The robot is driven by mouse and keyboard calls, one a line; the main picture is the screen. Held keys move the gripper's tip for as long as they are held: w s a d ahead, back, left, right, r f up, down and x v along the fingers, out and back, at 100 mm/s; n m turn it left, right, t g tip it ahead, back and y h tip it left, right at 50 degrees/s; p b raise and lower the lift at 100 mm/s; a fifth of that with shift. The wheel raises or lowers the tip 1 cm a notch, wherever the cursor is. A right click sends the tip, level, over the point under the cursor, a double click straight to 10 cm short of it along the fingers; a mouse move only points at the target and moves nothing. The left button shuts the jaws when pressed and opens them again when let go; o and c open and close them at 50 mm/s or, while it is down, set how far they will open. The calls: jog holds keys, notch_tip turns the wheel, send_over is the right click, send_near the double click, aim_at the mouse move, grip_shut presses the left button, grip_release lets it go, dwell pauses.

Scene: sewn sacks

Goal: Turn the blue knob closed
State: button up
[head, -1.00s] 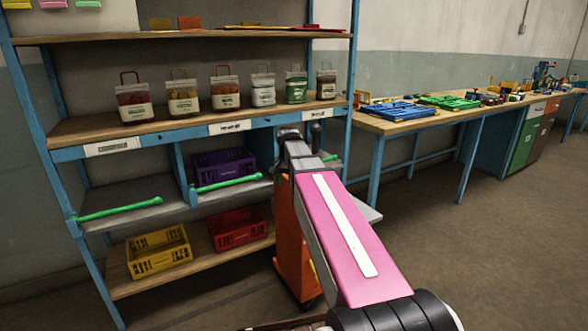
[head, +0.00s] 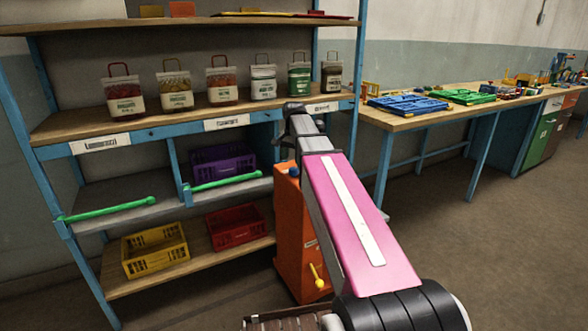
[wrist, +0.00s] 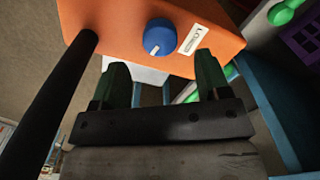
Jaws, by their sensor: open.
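The blue knob (wrist: 160,37) sits on the top part of an orange cabinet (wrist: 190,20), beside a white label. A white mark on the knob points toward its lower left in the wrist view. In the head view the knob (head: 294,170) is a small blue spot at the top of the orange cabinet (head: 296,245), partly beside my arm. My gripper (wrist: 161,76) is open and empty, its two dark fingers apart. The knob appears beyond the fingertips, roughly centred between them, and nothing touches it. My gripper (head: 297,112) also shows in the head view, above the cabinet.
A blue-framed shelf (head: 200,118) with several jars stands behind the cabinet. A purple crate (head: 222,160) and green bars (head: 225,181) are close on its left. A yellow lever (head: 317,276) sticks out from the cabinet's front. Open floor (head: 440,240) lies to the right.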

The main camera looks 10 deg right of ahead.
aim_at(294, 168)
jog(key=shift+f, duration=2.7)
jog(key=c, duration=0.9)
